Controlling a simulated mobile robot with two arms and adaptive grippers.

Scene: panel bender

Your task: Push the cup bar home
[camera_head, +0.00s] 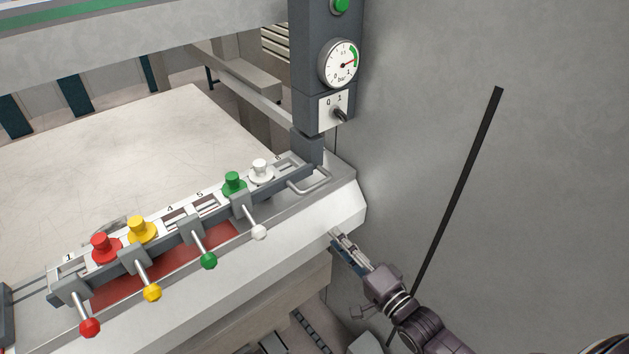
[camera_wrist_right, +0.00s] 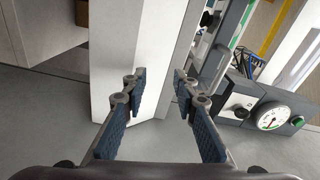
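The cup bar (camera_head: 160,247) is a long dark bar along the machine's front edge in the head view. It carries red (camera_head: 103,248), yellow (camera_head: 141,230), green (camera_head: 235,184) and white (camera_head: 262,171) cups beside numbered slots. A U-shaped metal handle (camera_head: 314,184) sticks out at its right end. My right gripper (camera_head: 341,243) is below and right of this handle, apart from it, beside the white machine edge. In the right wrist view my right gripper (camera_wrist_right: 158,84) has its fingers apart with nothing between them. My left gripper is in neither view.
Levers with red (camera_head: 90,327), yellow (camera_head: 152,292), green (camera_head: 209,260) and white (camera_head: 260,232) balls stick out in front. A grey post holds a pressure gauge (camera_head: 340,63) and a 0/1 switch (camera_head: 339,112). The gauge also shows in the wrist view (camera_wrist_right: 272,117). Floor at right is clear.

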